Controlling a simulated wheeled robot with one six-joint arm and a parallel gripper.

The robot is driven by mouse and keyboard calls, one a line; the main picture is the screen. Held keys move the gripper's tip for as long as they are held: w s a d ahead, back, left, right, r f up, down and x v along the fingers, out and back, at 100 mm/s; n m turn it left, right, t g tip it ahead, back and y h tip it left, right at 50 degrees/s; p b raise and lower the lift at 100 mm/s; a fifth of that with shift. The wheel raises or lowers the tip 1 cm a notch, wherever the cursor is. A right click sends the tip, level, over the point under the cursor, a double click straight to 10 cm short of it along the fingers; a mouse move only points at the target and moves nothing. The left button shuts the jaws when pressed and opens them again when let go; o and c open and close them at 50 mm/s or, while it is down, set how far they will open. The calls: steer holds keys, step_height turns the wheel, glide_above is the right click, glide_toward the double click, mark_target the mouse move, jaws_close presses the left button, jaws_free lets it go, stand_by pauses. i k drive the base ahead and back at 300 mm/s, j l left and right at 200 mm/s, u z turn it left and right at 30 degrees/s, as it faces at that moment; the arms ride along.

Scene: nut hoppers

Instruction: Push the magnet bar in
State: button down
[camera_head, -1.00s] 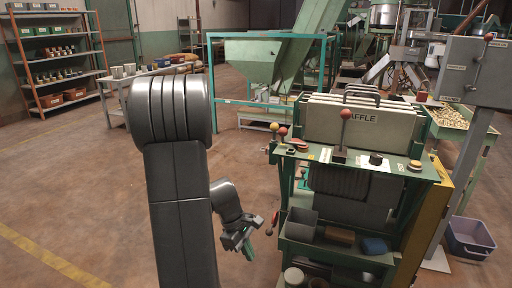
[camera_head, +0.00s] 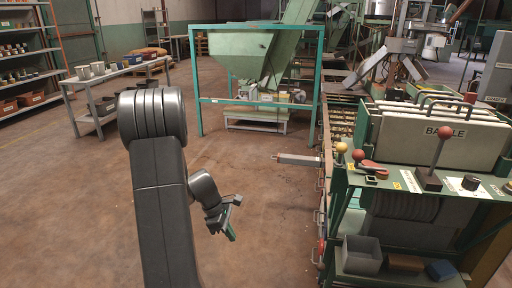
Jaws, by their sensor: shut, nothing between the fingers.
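The magnet bar (camera_head: 298,159) is a grey bar that sticks out to the left from the side of the green machine (camera_head: 345,215). Its right end meets a small plate at the machine's side, and its free left end points into open space. My gripper (camera_head: 230,220) is shut and empty. It hangs over the open floor, to the left of and lower in the picture than the bar, and is clear of it.
Levers with red and yellow knobs (camera_head: 341,148) stand at the machine's near edge, close to the bar. A green hopper in a teal frame (camera_head: 258,100) stands behind. A grey bench (camera_head: 103,90) is at the back left. The brown floor between is clear.

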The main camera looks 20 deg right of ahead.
mark_target(283, 158)
steer(key=i+l, duration=0.1)
steer(key=i, duration=0.75)
steer(key=i+l+z, duration=0.15)
steer(key=i, duration=0.7)
steer(key=i+l, duration=0.1)
steer(key=l, duration=0.25)
steer(key=i+l, duration=0.15)
steer(key=l, duration=0.2)
steer(key=i+l, duration=0.1)
steer(key=l, duration=0.25)
steer(key=i+l, duration=0.15)
steer(key=l, duration=0.15)
